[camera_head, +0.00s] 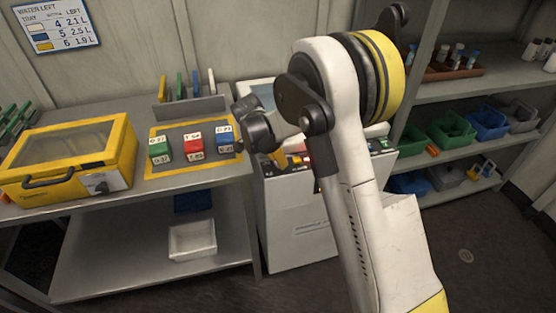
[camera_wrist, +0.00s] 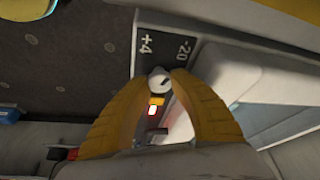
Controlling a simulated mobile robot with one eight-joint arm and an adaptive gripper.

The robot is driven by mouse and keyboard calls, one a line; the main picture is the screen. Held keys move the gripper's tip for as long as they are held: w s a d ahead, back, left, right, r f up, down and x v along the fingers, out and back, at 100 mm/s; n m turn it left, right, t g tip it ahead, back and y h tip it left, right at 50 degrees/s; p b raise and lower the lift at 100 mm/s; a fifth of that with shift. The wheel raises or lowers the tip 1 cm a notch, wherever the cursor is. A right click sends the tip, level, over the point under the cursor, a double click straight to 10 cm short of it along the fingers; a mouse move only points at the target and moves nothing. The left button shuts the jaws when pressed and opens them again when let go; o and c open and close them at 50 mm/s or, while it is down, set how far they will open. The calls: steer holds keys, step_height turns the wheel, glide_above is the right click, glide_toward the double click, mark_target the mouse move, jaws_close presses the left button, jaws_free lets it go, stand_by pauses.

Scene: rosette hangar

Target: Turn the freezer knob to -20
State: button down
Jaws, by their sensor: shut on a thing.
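The freezer (camera_head: 298,225) is a white chest right of the bench in the head view. My gripper (camera_head: 284,160) is down at its top, partly hidden by my arm. In the wrist view the small pale round freezer knob (camera_wrist: 160,80) sits between the yellow fingertips of my gripper (camera_wrist: 160,82), which are shut on it. The dark panel (camera_wrist: 165,38) beyond the knob carries the marks +4 on the left and -20 on the right. A short dark mark on the knob seems to slant toward the -20 side; its exact setting is too small to tell.
Left of the freezer, a bench holds a yellow case (camera_head: 70,158) and green, red and blue blocks (camera_head: 194,147) on a yellow-edged mat. Shelves with coloured bins (camera_head: 450,131) stand at right. Open floor lies in front.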

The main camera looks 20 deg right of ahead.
steer(key=c, duration=1)
jaws_free()
steer(key=shift+c, duration=0.2)
